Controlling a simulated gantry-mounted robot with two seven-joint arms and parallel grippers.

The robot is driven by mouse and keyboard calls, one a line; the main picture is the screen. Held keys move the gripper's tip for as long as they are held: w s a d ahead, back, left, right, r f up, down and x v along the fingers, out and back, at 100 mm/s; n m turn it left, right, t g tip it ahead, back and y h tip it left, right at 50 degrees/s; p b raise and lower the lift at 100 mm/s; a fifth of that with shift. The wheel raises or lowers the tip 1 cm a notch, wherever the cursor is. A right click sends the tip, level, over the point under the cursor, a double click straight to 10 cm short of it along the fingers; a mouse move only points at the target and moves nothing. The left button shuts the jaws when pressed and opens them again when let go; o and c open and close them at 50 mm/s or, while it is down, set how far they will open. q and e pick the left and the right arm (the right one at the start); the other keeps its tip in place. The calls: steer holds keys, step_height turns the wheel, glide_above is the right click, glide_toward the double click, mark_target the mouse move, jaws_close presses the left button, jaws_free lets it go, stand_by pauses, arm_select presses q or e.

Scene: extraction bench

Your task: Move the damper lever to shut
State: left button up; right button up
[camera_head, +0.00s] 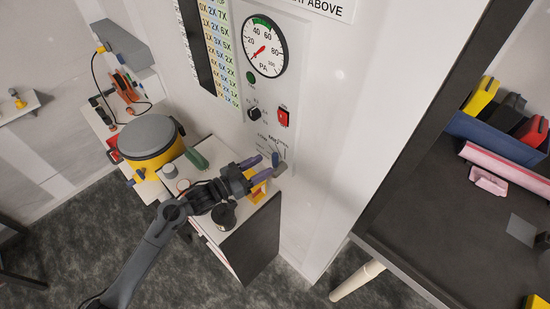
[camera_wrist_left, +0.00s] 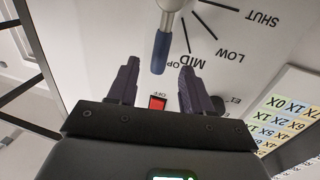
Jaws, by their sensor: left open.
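The damper lever (camera_head: 275,159) is on the white wall panel, with a blue handle on a metal hub. In the left wrist view, which looks upside down, the lever (camera_wrist_left: 161,52) points down beside the partly covered OPEN label, away from the SHUT label (camera_wrist_left: 262,18). LOW and MID labels lie between. My left gripper (camera_head: 257,169) is open and empty near the panel, its dark purple fingers towards the lever. In the left wrist view the handle's tip lies in line with the gap between the fingertips (camera_wrist_left: 160,75); contact cannot be told. My right gripper is not in view.
A pressure gauge (camera_head: 265,46) and a red switch (camera_head: 283,116) are on the panel above the lever. Below my arm, a white-topped cabinet (camera_head: 215,150) carries several items. A yellow drum (camera_head: 149,149) stands left. A dark bench (camera_head: 440,220) is at the right.

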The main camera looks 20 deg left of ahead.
mark_target(272, 161)
arm_select(q)
steer(key=shift+p+x, duration=0.35)
steer(key=shift+x, duration=2.55)
steer(key=shift+c, duration=0.3)
jaws_close()
